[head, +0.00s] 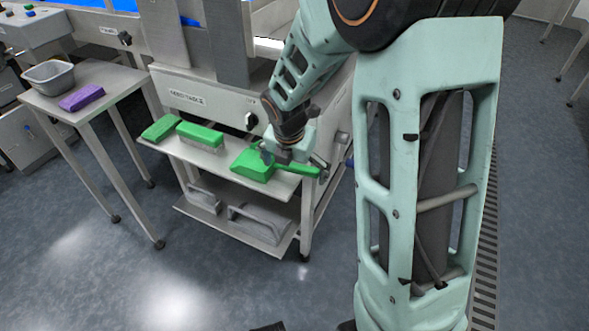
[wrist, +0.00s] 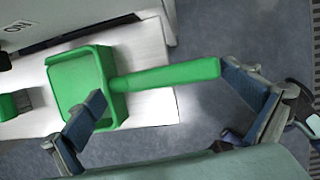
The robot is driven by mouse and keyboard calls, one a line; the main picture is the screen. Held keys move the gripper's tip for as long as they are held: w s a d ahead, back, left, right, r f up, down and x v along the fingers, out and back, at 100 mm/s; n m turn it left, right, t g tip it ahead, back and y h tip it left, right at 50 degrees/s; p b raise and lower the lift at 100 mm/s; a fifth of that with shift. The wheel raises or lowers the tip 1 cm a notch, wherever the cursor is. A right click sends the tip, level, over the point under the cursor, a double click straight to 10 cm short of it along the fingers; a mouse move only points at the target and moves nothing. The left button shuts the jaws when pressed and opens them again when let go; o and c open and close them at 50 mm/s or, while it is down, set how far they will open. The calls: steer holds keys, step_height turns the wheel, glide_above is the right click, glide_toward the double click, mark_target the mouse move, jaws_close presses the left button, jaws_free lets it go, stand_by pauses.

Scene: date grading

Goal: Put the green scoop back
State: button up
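The green scoop (head: 252,166) lies at the right end of the white shelf (head: 221,165) under the machine. Its handle (head: 297,170) points right, past the shelf's end. In the wrist view the scoop's square pan (wrist: 76,80) is over the shelf and its handle (wrist: 165,75) sticks out over the floor. My gripper (head: 282,158) is just above the scoop. In the wrist view my gripper (wrist: 163,83) is spread wide, one fingertip over the pan and the other by the handle's end. Whether either finger touches the scoop I cannot tell.
A green brush (head: 200,136) and a green block (head: 161,128) lie farther left on the shelf. A lower shelf (head: 262,246) holds grey items. A side table (head: 112,77) at left carries a grey tub (head: 50,78) and a purple object (head: 82,98). Floor in front is clear.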

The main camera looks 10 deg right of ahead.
steer(key=p+v, duration=0.5)
steer(key=v, duration=0.7)
steer(key=shift+r, duration=0.15)
